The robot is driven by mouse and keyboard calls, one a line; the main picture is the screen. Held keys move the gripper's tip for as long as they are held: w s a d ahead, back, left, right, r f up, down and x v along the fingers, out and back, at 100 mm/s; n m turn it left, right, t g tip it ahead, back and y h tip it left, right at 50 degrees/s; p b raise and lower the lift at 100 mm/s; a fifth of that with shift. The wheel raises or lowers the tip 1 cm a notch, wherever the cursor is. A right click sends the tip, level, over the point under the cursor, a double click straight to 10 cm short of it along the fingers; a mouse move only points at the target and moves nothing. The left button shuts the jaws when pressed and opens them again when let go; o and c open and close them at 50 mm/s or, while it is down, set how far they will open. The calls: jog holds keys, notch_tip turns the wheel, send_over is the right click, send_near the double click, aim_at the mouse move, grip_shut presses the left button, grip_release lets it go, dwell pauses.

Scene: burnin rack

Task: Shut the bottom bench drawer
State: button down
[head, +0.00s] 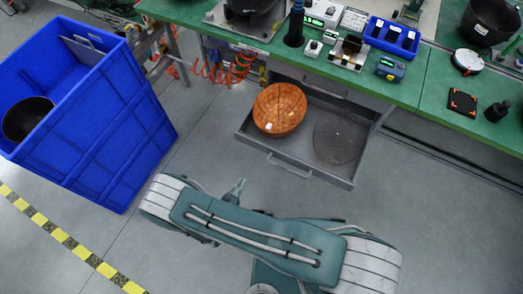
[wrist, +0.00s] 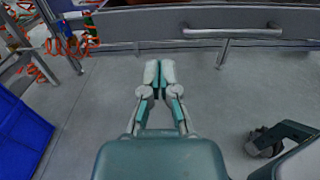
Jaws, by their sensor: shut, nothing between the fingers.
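The bottom bench drawer (head: 352,178) is pulled out from under the green workbench in the head view. Its front panel and bar handle (head: 290,166) face my arm. In the wrist view the drawer front (wrist: 125,30) and its handle (wrist: 232,33) run across the top. Inside the drawer lie an orange-brown bowl (head: 279,109) and a dark grey round disc (head: 339,138). My gripper (head: 238,186) is shut and empty, in front of the drawer front and apart from it. In the wrist view its fingertips (wrist: 160,72) are together, over bare floor, left of the handle.
A large blue bin (head: 110,120) stands at left, also at the wrist view's left edge (wrist: 20,140). An upper drawer (head: 326,88) sits above the open one. Orange coiled hoses (head: 240,66) hang left of it. The green benchtop (head: 440,75) holds several tools. Grey floor in front is clear.

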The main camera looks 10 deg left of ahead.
aim_at(262, 146)
jog(key=x, duration=1.4)
